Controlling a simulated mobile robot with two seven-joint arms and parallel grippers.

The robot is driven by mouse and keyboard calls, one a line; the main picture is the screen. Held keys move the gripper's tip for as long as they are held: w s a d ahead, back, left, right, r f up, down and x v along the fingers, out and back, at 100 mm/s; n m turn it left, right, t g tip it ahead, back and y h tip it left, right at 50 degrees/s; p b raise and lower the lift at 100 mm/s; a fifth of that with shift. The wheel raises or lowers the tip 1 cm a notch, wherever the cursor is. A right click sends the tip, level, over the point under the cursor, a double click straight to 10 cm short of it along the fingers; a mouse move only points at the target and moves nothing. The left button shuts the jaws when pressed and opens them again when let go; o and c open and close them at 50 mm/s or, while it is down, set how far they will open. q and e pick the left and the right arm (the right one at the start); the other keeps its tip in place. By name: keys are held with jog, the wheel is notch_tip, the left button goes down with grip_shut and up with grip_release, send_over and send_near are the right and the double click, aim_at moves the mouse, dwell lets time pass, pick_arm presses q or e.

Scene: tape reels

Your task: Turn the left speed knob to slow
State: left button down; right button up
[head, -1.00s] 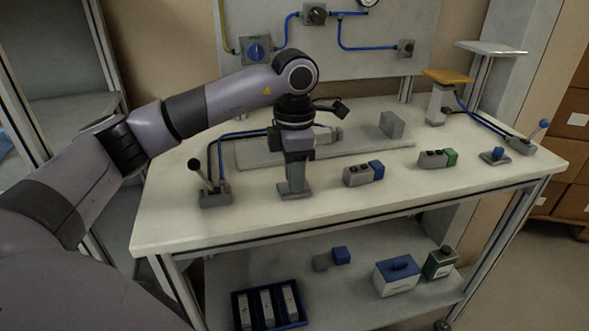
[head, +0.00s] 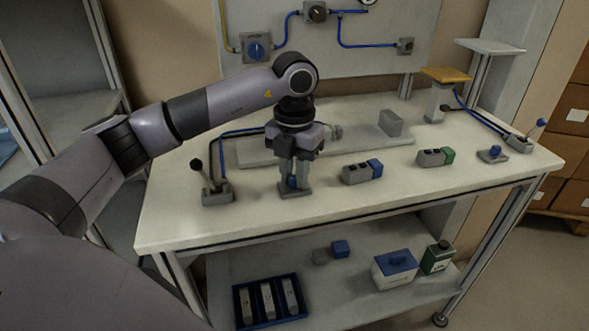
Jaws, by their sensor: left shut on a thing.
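The left speed knob (head: 292,182) is a small blue knob on a grey base (head: 297,194) on the bench top, left of centre. My left gripper (head: 294,181) points straight down over it, with one finger on each side. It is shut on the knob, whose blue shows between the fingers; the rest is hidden. I cannot read the knob's setting or any marks on its base. A similar blue knob (head: 492,152) sits on a grey base at the right of the bench. My right gripper is out of view.
A lever box (head: 217,196) stands close left of my gripper. A grey-and-blue button box (head: 360,172) and a grey-and-green one (head: 434,157) lie to the right. A long grey plate (head: 353,146) is behind. The front strip of the bench (head: 370,210) is clear.

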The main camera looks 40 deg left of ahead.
aim_at(294, 178)
pick_arm(q)
jog(key=shift+r+n, duration=0.1)
jog(key=shift+n, duration=0.6)
jog(key=shift+w, duration=0.1)
jog(key=c, duration=0.9)
grip_release()
jog(key=shift+c, duration=0.2)
jog(key=shift+r, duration=3.55)
jog(key=shift+f, duration=0.1)
